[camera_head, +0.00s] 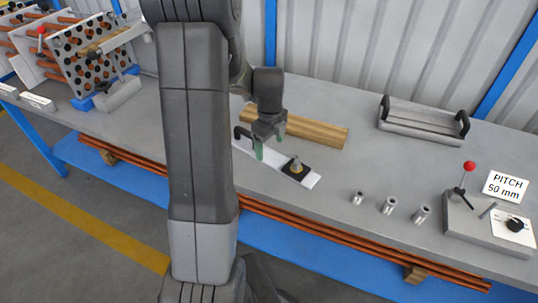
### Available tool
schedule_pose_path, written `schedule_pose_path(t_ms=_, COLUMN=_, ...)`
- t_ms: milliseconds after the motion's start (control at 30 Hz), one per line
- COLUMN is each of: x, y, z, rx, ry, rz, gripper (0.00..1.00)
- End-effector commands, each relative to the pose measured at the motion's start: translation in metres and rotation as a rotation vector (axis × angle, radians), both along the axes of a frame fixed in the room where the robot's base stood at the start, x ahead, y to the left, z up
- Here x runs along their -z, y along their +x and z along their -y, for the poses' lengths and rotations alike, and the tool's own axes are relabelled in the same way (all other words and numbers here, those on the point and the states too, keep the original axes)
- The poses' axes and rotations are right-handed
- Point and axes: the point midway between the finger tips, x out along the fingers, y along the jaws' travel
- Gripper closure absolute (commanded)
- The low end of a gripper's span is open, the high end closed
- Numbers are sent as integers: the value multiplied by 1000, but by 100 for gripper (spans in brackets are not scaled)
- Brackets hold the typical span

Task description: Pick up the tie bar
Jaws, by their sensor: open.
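I cannot tell for sure which piece is the tie bar. My gripper (269,145), with green fingertips, is open and points down over a white strip (311,180) on the bench. No object shows between its fingers. A black square block with a small pale knob (296,167) sits at the strip's right end, right of my gripper. A black hooked piece (242,132) shows at the strip's left end. A long tan bar (318,130) lies on the bench just behind my gripper. My arm hides part of the bench to the left.
Several metal sleeves (389,205) stand at the right, before a lever box (485,222) marked PITCH 50 mm. A grey tray with black handles (423,121) stands at the back right. A perforated-plate rack with copper tubes (85,58) is at the left.

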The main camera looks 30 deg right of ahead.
Motion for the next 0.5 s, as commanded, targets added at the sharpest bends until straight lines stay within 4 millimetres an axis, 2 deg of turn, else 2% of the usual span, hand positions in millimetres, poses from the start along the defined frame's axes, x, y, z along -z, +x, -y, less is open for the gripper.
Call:
schedule_pose_path(t_ms=100, x=20, y=-1, z=0, rx=0, ry=3, rz=-4, gripper=20)
schedule_pose_path(t_ms=200, x=32, y=-1, z=0, rx=0, ry=2, rz=-3, gripper=20)
schedule_pose_path(t_ms=500, x=36, y=0, z=0, rx=-1, ry=0, rz=0, gripper=20)
